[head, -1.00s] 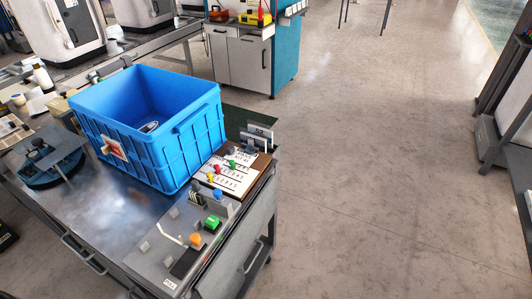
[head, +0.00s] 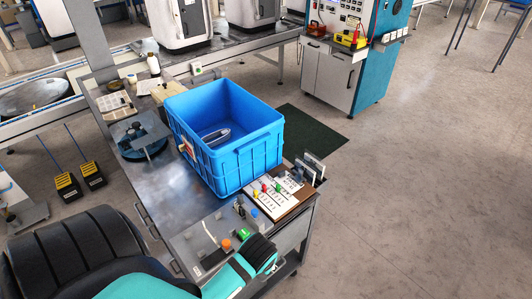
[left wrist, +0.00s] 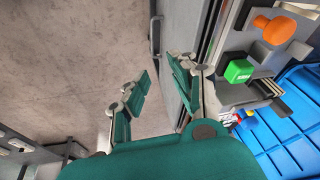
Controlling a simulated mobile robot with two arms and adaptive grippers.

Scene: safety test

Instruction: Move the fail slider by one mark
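The slider panel (head: 272,200) is a white sheet on a brown board at the bench's right end. It carries small red, yellow and green knobs (head: 265,189); the labels are too small to read, so I cannot tell which is the fail slider. My left arm comes in from the lower left and ends beside the bench's front right corner, short of the panel. In the left wrist view my left gripper (left wrist: 161,70) has its two green fingers apart, with nothing between them, over floor and the bench side. My right gripper is not in view.
A blue crate (head: 196,150) holding a grey object stands left of the panel. A grey control plate with an orange knob (head: 226,244) lies in front; a green button (left wrist: 238,70) shows in the wrist view. Upright plates (head: 313,166) stand behind the panel. Floor at right is clear.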

